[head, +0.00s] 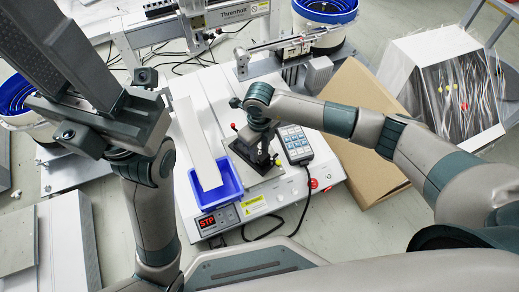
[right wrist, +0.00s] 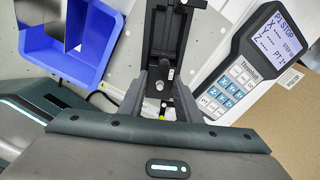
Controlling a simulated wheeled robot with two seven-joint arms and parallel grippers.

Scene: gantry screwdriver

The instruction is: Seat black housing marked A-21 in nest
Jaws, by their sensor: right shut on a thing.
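In the head view my right gripper (head: 262,157) points down at the black fixture area on the white machine bed, beside the blue bin. In the right wrist view the fingers of my right gripper (right wrist: 162,98) are shut on a black part, apparently the housing (right wrist: 162,72), with a small round light spot. More black structure extends beyond it, and I cannot separate housing from nest or tell whether it is seated. No A-21 marking is readable. My left gripper (head: 75,65) is raised close to the camera at upper left, away from the bed; its jaw opening is unclear.
A blue bin (head: 232,187) stands left of the fixture, with a long grey strip (head: 196,140) above it. A handheld pendant (head: 295,145) lies to the right, its screen reading STOP in the wrist view. Cardboard (head: 355,110) and a box of bagged parts (head: 400,65) are further right.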

